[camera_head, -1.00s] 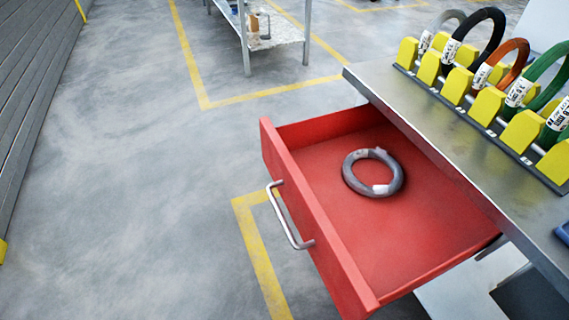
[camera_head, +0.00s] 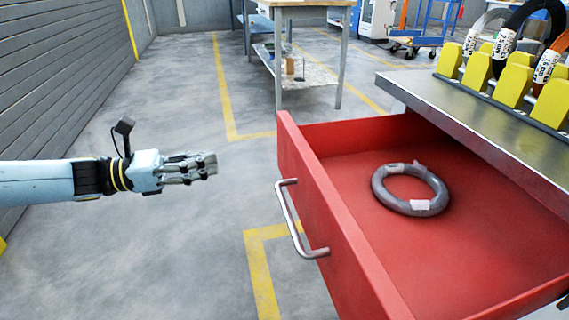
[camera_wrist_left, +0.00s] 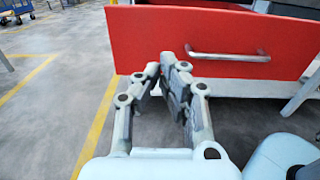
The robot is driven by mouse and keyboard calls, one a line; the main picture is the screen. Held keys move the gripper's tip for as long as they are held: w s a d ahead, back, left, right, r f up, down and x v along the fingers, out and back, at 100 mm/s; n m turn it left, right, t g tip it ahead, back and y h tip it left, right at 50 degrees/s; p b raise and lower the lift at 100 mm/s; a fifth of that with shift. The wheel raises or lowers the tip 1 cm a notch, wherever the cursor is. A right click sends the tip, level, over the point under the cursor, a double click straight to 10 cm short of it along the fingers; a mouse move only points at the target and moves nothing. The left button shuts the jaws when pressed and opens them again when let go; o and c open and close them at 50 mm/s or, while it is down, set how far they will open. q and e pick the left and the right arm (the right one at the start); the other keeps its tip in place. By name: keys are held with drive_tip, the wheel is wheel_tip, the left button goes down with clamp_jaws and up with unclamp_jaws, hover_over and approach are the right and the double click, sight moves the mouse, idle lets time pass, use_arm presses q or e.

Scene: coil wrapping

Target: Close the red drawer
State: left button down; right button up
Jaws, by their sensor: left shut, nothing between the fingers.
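The red drawer (camera_head: 345,245) stands pulled out from under the metal workbench (camera_head: 470,105). Its silver handle (camera_head: 298,222) is on the front panel, facing left in the head view. A grey wrapped coil (camera_head: 411,189) lies flat inside the drawer. My left gripper (camera_head: 212,163) is shut and empty, in the air to the left of the drawer front and apart from it. In the left wrist view, the gripper fingers (camera_wrist_left: 166,65) point toward the red drawer front (camera_wrist_left: 150,40), with the handle (camera_wrist_left: 228,56) to their right. My right gripper is not in view.
Yellow holders (camera_head: 513,83) with several coils stand on the workbench. A metal table with a lower shelf (camera_head: 303,73) is further back. A grey slatted wall (camera_head: 60,80) runs along the left. The floor before the drawer is clear.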

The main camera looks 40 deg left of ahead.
sight(288, 150)
use_arm(q)
drive_tip(key=b+x, duration=0.5)
drive_tip(key=x, duration=0.7)
drive_tip(key=shift+w+d, duration=0.15)
drive_tip(key=shift+w, duration=0.15)
drive_tip(key=shift+w+d, duration=0.25)
drive_tip(key=shift+w, duration=0.05)
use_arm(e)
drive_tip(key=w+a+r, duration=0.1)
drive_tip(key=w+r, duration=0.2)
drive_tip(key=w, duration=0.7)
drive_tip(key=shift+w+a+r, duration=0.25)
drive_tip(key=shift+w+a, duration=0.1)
